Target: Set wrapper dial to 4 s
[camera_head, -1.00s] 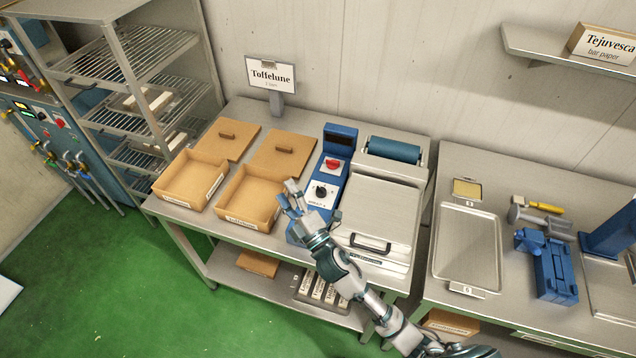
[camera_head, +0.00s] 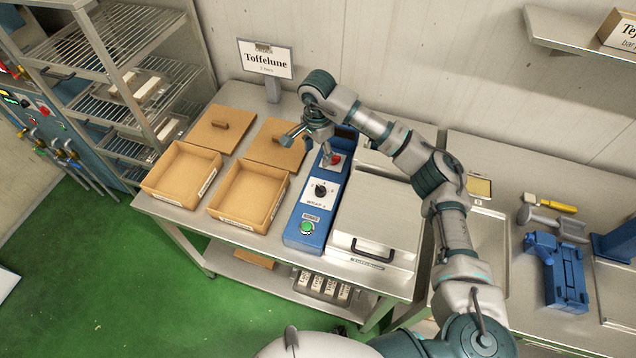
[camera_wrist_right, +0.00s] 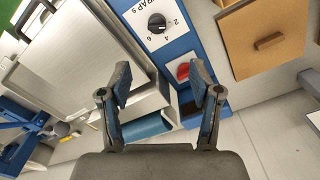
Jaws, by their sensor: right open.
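The wrapper dial (camera_head: 319,191) is a black round knob on a white plate with a "WRAP S" label, on a blue control panel (camera_head: 294,234). In the right wrist view the dial (camera_wrist_right: 157,22) shows at the top beside the numbers 2, 4 and 6; I cannot tell surely which number it points to. My right gripper (camera_head: 308,149) is open and empty above the back part of the panel, by the red knob. In the right wrist view my right gripper (camera_wrist_right: 160,75) has its fingers apart, with the dial beyond them. My left gripper is not in view.
A red knob (camera_wrist_right: 183,72) sits behind the dial and a green button (camera_head: 307,227) in front. The wrapper with a steel lid (camera_head: 372,213) stands to the right. Open brown boxes (camera_head: 248,197) and their lids stand to the left, close to the panel.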

